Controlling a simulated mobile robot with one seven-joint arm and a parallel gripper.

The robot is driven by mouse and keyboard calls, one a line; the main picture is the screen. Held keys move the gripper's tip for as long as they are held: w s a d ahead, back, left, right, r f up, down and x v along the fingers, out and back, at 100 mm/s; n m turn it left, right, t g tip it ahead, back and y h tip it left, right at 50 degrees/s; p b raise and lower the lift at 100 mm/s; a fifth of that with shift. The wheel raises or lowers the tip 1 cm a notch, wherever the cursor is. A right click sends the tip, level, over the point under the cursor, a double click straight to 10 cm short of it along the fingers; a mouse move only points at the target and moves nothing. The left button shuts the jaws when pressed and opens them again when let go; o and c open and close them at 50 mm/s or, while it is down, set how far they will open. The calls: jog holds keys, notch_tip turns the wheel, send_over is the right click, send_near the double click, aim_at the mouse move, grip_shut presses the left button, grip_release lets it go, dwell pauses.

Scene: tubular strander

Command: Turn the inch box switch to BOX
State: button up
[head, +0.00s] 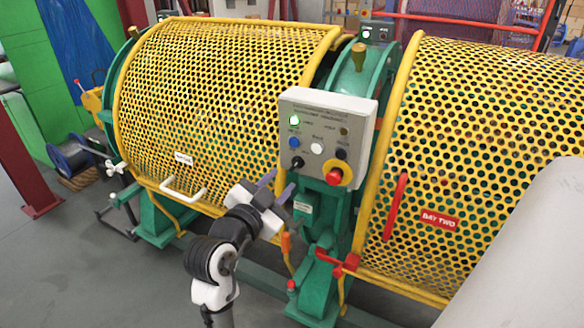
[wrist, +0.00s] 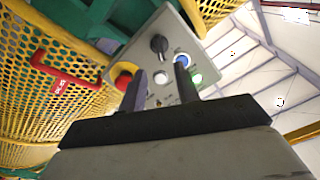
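A grey control box (head: 325,113) with a sloping face stands between the two yellow guards. A black rotary switch (head: 297,162) sits at its lower left. It shows upright near the top of the rotated wrist view (wrist: 158,45). I take it for the inch box switch; its lettering and set position are not readable. My gripper (head: 276,186) is below and left of the switch, apart from it. In the wrist view my gripper (wrist: 161,67) has its two fingers spread, with nothing held between them. The switch shows beyond the gap.
The box also has a red emergency button (head: 334,177) on yellow, a blue button (head: 294,142), a white button (head: 316,148) and a lit green lamp (head: 294,121). A red handle (head: 395,207) is on the right guard, a white handle (head: 183,190) on the left.

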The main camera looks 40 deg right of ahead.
aim_at(295, 166)
jog(key=p+x, duration=0.1)
jog(key=x, duration=0.5)
jog(key=shift+w+d, duration=0.15)
jog(key=shift+d, duration=0.1)
grip_shut()
